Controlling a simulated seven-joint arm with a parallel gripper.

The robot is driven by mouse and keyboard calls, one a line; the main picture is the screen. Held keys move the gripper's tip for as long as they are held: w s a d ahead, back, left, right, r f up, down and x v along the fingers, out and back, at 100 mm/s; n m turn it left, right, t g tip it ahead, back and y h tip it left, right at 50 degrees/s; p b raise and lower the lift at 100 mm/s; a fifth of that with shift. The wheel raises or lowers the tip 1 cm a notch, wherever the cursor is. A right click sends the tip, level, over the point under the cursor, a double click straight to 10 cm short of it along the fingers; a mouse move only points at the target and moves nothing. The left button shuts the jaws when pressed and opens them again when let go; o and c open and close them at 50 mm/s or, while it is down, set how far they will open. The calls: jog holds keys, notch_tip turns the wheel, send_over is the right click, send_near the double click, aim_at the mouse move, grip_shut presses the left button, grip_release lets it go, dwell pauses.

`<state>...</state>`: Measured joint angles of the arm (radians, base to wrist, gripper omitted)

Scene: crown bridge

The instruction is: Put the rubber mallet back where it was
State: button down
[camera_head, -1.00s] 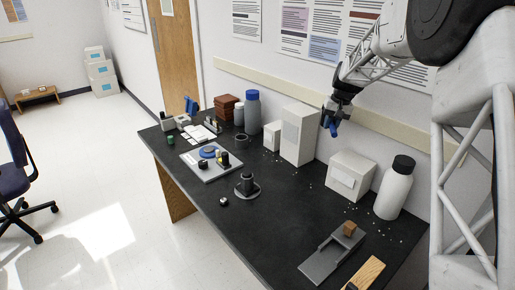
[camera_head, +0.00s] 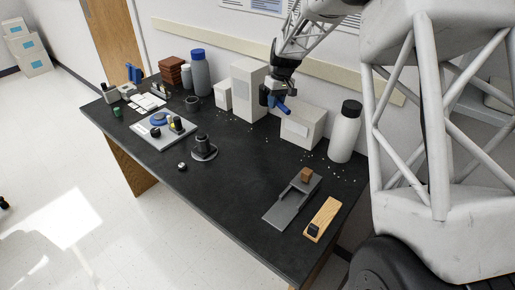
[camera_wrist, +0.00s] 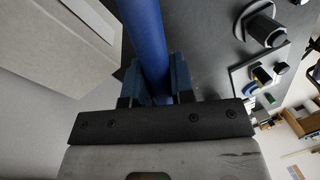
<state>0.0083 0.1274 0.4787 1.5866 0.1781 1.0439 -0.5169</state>
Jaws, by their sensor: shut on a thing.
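My gripper (camera_head: 277,97) is above the back of the black table, in front of the gap between the tall white box and the lower white box. It is shut on a blue rod-like handle, which I take to be the rubber mallet (camera_head: 284,108). In the wrist view the blue handle (camera_wrist: 147,40) runs between the two fingers and out of the top of the picture. The mallet's head cannot be made out clearly. The handle looks clear of the table.
The tall white box (camera_head: 248,90), lower white box (camera_head: 302,127) and white bottle (camera_head: 344,135) stand along the back. A grey fixture (camera_head: 287,205) and wooden board (camera_head: 322,218) lie at the front right. A round dark stand (camera_head: 204,150) is mid-table. Bare table lies between.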

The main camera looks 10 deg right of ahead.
jog(key=s+a+f+n, duration=0.1)
jog(key=s+f+n, duration=0.3)
jog(key=s+f, duration=0.1)
jog(key=shift+s+a+f+g+h, duration=0.3)
jog(key=shift+s+f+g, duration=0.1)
jog(key=shift+f, duration=0.2)
jog(key=shift+f, duration=3.1)
jog(key=shift+f, duration=1.9)
jog(key=shift+f, duration=0.1)
jog(key=c, duration=1)
grip_release()
